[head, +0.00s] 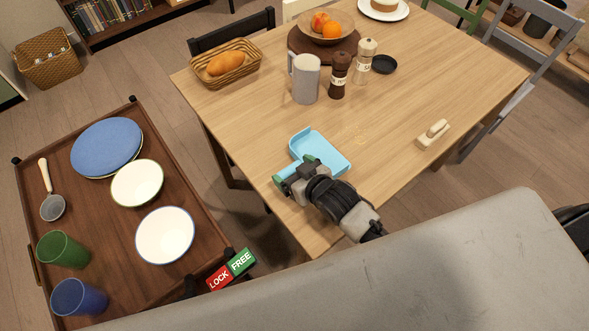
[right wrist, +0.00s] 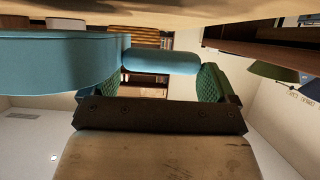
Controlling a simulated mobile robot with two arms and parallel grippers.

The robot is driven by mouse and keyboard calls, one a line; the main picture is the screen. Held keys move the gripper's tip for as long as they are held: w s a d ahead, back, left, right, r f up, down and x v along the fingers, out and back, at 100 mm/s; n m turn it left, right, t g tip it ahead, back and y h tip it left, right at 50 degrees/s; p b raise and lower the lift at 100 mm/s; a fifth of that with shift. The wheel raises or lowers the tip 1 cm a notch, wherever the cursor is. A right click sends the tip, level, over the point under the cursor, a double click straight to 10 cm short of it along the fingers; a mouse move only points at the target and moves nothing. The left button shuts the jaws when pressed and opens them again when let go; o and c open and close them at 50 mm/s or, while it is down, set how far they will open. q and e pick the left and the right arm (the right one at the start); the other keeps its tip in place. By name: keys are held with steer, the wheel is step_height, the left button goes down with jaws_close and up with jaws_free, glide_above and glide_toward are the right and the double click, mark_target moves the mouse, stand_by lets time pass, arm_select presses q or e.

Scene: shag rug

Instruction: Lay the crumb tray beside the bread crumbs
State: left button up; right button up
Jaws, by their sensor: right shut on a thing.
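The light blue crumb tray (head: 328,160) is over the near part of the wooden table, left of the faint bread crumbs (head: 361,139). My right gripper (head: 297,173) is shut on the tray's handle at its near left side. In the right wrist view the rounded blue handle (right wrist: 160,62) lies between the green finger pads, and the tray body (right wrist: 60,65) extends to the left. I cannot tell whether the tray touches the tabletop. A small cream brush (head: 433,133) lies right of the crumbs. My left gripper is not in view.
A grey mug (head: 305,80), two mills and a bread basket (head: 227,64) stand farther back on the table (head: 450,85). A dark trolley (head: 95,235) with plates, bowls and cups is at left. The tabletop around the crumbs is clear.

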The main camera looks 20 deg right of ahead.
steer(key=shift+s+f, duration=0.3)
steer(key=shift+f, duration=0.1)
steer(key=o, duration=0.7)
steer(key=shift+s+a+f, duration=0.1)
steer(key=shift+f, duration=0.05)
steer(key=shift+r, duration=0.55)
steer(key=v, duration=1.1)
steer(key=shift+d+r, duration=0.25)
steer(key=shift+r, duration=0.2)
